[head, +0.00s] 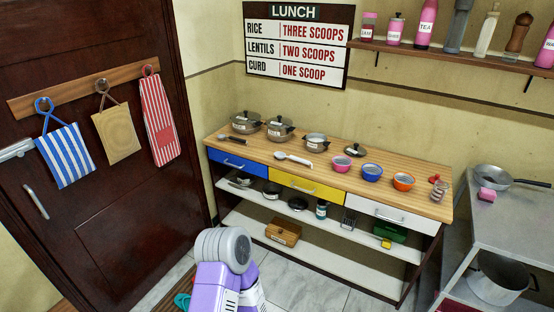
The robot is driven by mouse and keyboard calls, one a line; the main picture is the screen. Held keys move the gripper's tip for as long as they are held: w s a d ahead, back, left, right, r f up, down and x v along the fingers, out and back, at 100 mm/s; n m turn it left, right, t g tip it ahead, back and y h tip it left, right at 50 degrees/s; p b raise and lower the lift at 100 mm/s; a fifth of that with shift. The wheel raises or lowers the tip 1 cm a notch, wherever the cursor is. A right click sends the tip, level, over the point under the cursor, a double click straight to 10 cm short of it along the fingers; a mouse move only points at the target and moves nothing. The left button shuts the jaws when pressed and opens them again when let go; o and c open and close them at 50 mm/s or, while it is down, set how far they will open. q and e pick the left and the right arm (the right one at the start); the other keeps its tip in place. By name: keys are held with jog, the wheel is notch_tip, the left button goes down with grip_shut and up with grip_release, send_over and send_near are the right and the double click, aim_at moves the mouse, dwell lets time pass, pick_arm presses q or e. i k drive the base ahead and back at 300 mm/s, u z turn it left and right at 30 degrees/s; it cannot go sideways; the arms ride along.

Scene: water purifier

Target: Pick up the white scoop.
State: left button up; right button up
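The white scoop (293,159) lies on the wooden top of the counter (262,154), above the yellow drawer. It sits in front of the pots, with no gripper near it. A dark-handled utensil (231,139) lies farther left on the same top. A purple and grey link of my own arm shows at the bottom middle, well short of the counter. Neither of my grippers can be made out, so I cannot see whether they hold anything.
Lidded pots (245,122) and a small open pot (316,142) stand behind the scoop. Pink, blue (372,173) and orange (403,182) bowls are to its right. A steel table (510,225) stands far right. Tiled floor (305,291) before the counter looks clear.

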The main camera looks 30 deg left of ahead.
aim_at(279, 155)
jog(key=u, duration=0.5)
jog(key=i, duration=1.1)
jog(key=u, duration=0.05)
